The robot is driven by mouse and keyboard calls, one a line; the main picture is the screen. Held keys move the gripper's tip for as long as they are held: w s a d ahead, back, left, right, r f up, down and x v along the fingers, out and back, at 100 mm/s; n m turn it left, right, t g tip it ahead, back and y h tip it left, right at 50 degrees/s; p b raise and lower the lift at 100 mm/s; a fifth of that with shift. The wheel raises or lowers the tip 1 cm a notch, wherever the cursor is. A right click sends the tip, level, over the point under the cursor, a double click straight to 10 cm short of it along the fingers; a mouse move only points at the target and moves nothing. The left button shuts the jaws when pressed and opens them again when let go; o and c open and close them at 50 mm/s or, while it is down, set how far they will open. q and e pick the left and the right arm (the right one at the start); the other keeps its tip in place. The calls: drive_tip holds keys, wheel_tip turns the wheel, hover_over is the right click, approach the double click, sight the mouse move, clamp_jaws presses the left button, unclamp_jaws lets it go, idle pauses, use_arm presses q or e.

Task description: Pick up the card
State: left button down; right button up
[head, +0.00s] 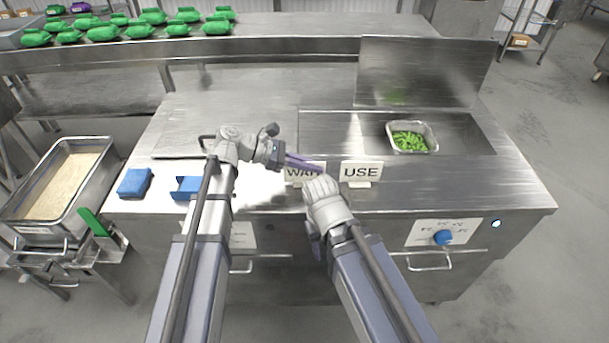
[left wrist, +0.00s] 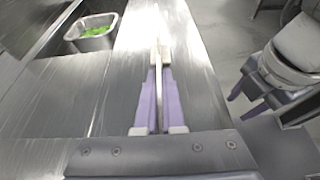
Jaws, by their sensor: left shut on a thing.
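A white card reading WAIT (head: 294,175) stands upright near the front of the steel counter. My left gripper (head: 306,163) comes in from the left with its purple fingers on the card, covering part of its upper edge. In the left wrist view the card (left wrist: 157,45) shows as a thin pale strip, edge-on between the shut fingers (left wrist: 158,85). A second card reading USE (head: 361,172) stands just to the right. My right gripper is mostly hidden behind its own wrist in the head view. In the left wrist view its fingers (left wrist: 246,101) look spread and empty.
A metal pan of green vegetables (head: 433,137) sits in the recessed well. Two blue objects (head: 134,183) lie at the counter's left. A bin of rice (head: 65,185) stands on a cart at the left. Green bags (head: 103,33) line the back shelf.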

use_arm(q)
drive_tip(key=shift+r, duration=0.1)
idle(0.6)
wheel_tip(320, 180, up, 10)
drive_tip(key=p, duration=1)
drive_tip(key=shift+d, duration=0.1)
